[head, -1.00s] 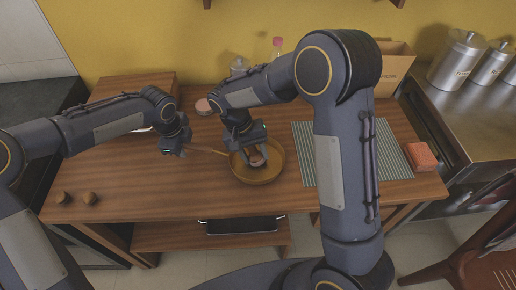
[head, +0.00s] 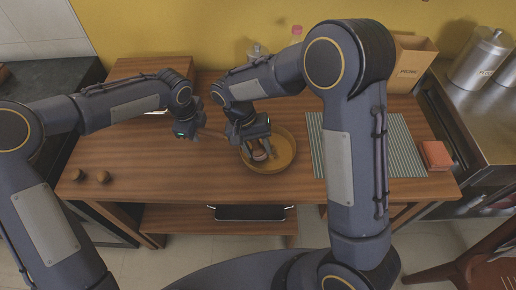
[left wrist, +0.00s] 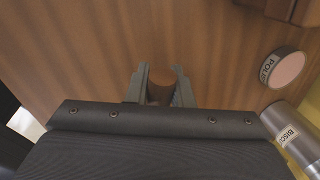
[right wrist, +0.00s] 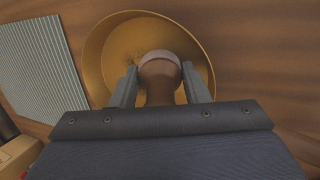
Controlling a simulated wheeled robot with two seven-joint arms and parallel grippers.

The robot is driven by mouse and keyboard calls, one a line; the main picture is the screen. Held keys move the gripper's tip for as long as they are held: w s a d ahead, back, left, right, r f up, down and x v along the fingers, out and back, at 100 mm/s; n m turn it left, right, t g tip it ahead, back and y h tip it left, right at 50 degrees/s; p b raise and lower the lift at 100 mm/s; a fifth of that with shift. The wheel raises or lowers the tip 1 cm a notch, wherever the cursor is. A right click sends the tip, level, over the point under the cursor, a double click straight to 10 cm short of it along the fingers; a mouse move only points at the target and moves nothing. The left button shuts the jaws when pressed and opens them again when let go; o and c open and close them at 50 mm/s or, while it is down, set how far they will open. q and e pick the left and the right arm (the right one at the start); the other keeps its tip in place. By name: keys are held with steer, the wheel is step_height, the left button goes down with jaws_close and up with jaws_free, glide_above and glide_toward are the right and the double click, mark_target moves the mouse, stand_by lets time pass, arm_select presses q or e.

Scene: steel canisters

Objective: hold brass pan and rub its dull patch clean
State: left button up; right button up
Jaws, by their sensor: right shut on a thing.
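The brass pan (head: 286,150) lies on the wooden table, its handle (head: 215,133) pointing left. It also shows in the right wrist view (right wrist: 110,45), with dark specks of a dull patch (right wrist: 134,58) on its floor. My right gripper (head: 256,147) is shut on the brown knob (right wrist: 158,85) of a round pinkish pad (right wrist: 160,56), which is down inside the pan beside the specks. My left gripper (head: 190,131) is at the handle's far end. In the left wrist view a brown piece (left wrist: 161,90) sits between its parted fingers; I cannot tell whether they grip it.
A striped mat (head: 390,150) and a reddish block (head: 435,155) lie right of the pan. Two small brown knobs (head: 90,177) are at the left. A cardboard box (head: 410,65) is at the back right.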

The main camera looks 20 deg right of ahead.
mark_target(256, 142)
steer(key=shift+w+d, duration=0.7)
steer(key=shift+d, duration=0.3)
steer(key=shift+w+d, duration=0.7)
steer(key=shift+d, duration=0.3)
steer(key=shift+w+d, duration=0.7)
steer(key=shift+d, duration=0.3)
steer(key=shift+s+a+f, duration=0.1)
steer(key=shift+s+a, duration=0.65)
steer(key=shift+a, duration=0.3)
steer(key=shift+s+a, duration=0.8)
steer(key=shift+a, duration=0.3)
steer(key=shift+s+a+f, duration=0.1)
steer(key=shift+s+a, duration=0.65)
steer(key=shift+a, duration=0.3)
steer(key=shift+r, duration=0.1)
steer(key=shift+r, duration=3)
steer(key=shift+r, duration=0.1)
steer(key=shift+r, duration=1.4)
steer(key=shift+f, duration=0.1)
